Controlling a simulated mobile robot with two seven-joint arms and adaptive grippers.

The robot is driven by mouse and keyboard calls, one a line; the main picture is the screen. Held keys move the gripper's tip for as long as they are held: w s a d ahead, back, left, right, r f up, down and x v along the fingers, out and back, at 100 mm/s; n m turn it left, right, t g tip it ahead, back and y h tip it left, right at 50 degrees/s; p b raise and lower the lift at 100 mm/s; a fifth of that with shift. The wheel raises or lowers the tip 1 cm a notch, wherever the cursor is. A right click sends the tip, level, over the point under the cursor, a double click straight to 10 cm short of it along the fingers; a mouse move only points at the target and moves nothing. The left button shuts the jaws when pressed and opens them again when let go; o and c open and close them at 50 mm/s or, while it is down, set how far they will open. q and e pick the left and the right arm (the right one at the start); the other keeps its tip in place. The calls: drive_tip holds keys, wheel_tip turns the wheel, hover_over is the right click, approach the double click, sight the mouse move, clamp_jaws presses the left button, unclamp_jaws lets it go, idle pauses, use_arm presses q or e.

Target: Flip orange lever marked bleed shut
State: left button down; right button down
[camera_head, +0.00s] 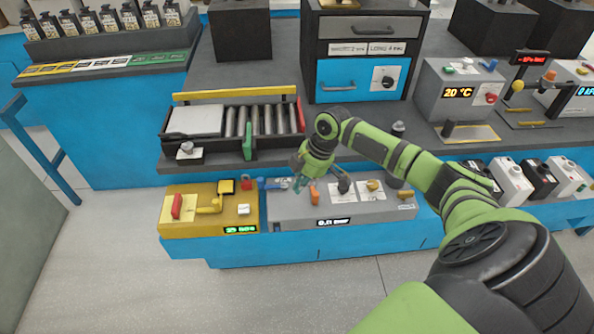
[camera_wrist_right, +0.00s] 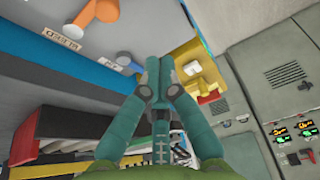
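An orange lever (camera_head: 314,194) stands on the grey panel (camera_head: 290,212), just right of my right gripper (camera_head: 299,185) in the head view. In the wrist view an orange lever (camera_wrist_right: 92,16) shows at the top left, beside a small label (camera_wrist_right: 62,37) that I cannot read surely. The teal fingers of my right gripper (camera_wrist_right: 153,68) lie together, shut with nothing seen between them. They look apart from the lever in the wrist view. Whether they touch it is unclear in the head view. My left gripper is not in view.
A yellow panel (camera_head: 240,222) with a red lever and a yellow handle adjoins at the left. Black and yellow knobs (camera_head: 374,186) stand farther right on the grey panel. A roller tray (camera_head: 233,140) lies behind. The floor in front is clear.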

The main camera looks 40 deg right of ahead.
drive_tip(key=v, duration=0.4)
drive_tip(key=shift+d+r+b, duration=0.2)
drive_tip(key=shift+b, duration=0.1)
drive_tip(key=shift+d, duration=0.1)
